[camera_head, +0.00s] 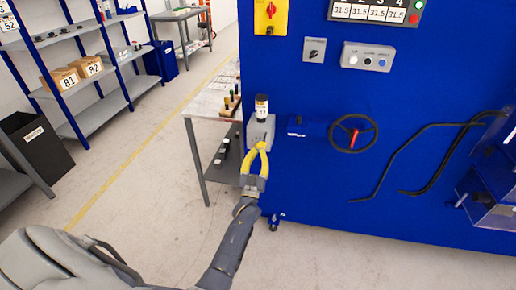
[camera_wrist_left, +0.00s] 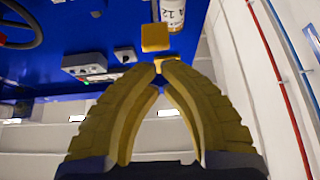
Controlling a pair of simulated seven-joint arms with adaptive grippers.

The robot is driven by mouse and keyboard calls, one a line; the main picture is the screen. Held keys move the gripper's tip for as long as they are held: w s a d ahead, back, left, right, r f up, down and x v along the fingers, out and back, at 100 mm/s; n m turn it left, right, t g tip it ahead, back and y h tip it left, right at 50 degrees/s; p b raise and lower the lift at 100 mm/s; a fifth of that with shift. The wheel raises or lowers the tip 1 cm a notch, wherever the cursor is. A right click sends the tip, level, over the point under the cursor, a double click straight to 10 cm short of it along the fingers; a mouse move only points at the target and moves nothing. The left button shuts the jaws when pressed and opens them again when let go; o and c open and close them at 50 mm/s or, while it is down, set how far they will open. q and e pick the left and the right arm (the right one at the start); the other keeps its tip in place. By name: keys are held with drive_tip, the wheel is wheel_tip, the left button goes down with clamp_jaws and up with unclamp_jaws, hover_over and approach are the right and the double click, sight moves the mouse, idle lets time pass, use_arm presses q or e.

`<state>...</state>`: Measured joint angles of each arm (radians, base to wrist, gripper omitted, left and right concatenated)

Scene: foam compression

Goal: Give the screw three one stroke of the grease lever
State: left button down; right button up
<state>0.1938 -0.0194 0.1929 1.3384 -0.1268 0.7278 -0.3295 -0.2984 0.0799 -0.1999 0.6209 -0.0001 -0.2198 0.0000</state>
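The grease unit (camera_head: 260,132) is a grey box on the left edge of the blue machine, with a white-labelled bottle (camera_head: 262,106) on top. The bottle also shows at the top of the left wrist view (camera_wrist_left: 172,12). Below it there is a yellow square part (camera_wrist_left: 155,37), perhaps the lever's end. My left gripper (camera_head: 259,147) is in front of the grey box. Its yellow fingers meet or nearly meet at the tips (camera_wrist_left: 167,66), just below the yellow part. I cannot tell whether they touch it; the lever itself is mostly hidden. My right gripper is out of view.
The blue machine carries a black handwheel (camera_head: 353,133), a button panel (camera_head: 367,57) and black bent bars (camera_head: 385,170) to the right. A side table (camera_head: 211,103) with small bottles stands close left of my gripper.

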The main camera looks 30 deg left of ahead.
use_arm(q)
drive_tip(key=v, duration=0.7)
drive_tip(key=shift+w+f, duration=0.2)
drive_tip(key=shift+f, duration=0.1)
idle(0.4)
